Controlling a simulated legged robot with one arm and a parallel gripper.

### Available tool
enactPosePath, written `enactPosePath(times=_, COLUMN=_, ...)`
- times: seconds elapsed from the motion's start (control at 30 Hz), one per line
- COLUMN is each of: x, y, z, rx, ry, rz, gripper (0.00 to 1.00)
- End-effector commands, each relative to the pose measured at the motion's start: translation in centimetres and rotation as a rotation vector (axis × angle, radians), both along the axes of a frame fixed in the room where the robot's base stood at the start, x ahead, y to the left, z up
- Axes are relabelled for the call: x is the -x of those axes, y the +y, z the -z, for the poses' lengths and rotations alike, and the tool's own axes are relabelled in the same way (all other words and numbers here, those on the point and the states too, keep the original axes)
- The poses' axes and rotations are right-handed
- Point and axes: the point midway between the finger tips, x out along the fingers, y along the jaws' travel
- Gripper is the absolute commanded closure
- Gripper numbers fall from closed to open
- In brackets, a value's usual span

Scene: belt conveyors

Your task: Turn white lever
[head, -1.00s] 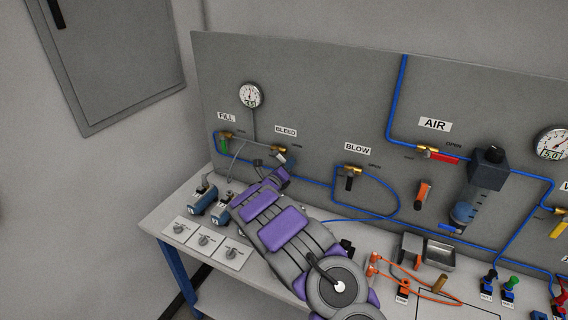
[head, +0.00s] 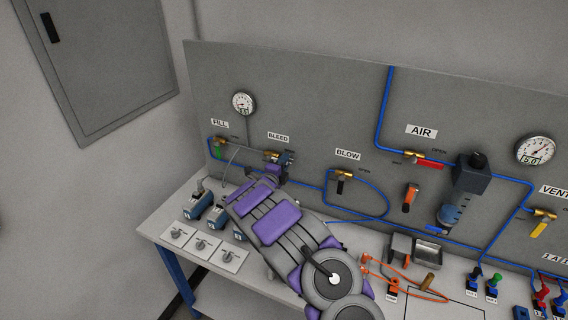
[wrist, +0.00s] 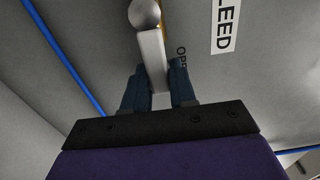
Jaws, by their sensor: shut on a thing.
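The white lever (wrist: 152,58) of the BLEED valve shows in the wrist view, with its round silver hub at the top. My gripper (wrist: 156,80) has its two dark blue fingers on either side of the lever's lower part and is shut on it. In the head view, my gripper (head: 283,162) is at the brass BLEED valve (head: 270,154), under the BLEED label (head: 278,137). The lever is hidden there behind my gripper.
The FILL valve (head: 217,139) with a green lever is left, and the BLOW valve (head: 341,174) with a black lever is right. Blue tubing (head: 384,105) runs along the panel. Blue devices (head: 198,205) and white knob plates (head: 203,245) sit on the bench's left.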

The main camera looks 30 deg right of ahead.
Motion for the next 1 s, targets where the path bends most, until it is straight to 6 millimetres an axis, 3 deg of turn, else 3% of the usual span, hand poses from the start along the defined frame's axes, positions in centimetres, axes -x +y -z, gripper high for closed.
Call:
enactPosePath(times=0.53, x=-0.18, y=0.31, z=0.03, rx=0.015, ry=0.022, rz=-0.007, gripper=1.0)
enactPosePath(times=0.57, x=-0.18, y=0.31, z=0.02, rx=0.015, ry=0.022, rz=-0.007, gripper=0.72)
enactPosePath(times=0.6, x=-0.17, y=0.3, z=0.02, rx=0.015, ry=0.022, rz=-0.007, gripper=0.68)
enactPosePath(times=0.77, x=0.01, y=0.19, z=-0.15, rx=0.015, ry=0.02, rz=-0.005, gripper=0.53)
enactPosePath(times=1.0, x=0.14, y=0.17, z=-0.26, rx=0.016, ry=0.018, rz=-0.003, gripper=0.53)
